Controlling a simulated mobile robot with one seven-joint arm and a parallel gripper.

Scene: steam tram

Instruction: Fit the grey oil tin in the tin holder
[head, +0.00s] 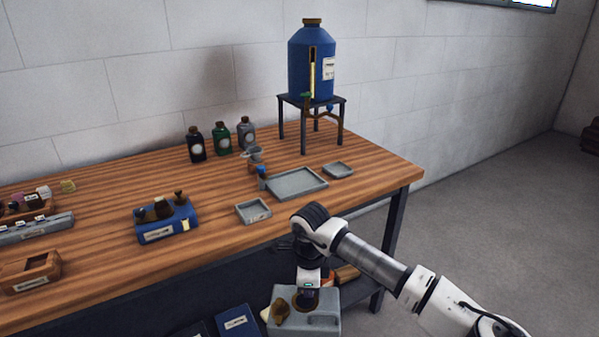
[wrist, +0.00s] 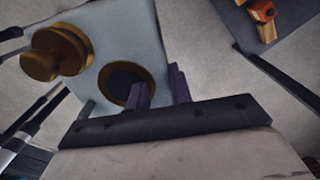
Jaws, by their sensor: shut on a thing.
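The grey oil tin (head: 326,328) appears to be the pale grey box at the bottom of the head view, low in front of the table. It has a brass knob (head: 282,312) and a brass ring on top, which also show in the wrist view (wrist: 58,52) (wrist: 127,84). My gripper (head: 308,298) points down at the top of the box; in the wrist view its fingers (wrist: 160,92) are beside the ring. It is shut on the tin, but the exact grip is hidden. I cannot pick out the tin holder with certainty.
The floor (head: 500,220) to the right is clear.

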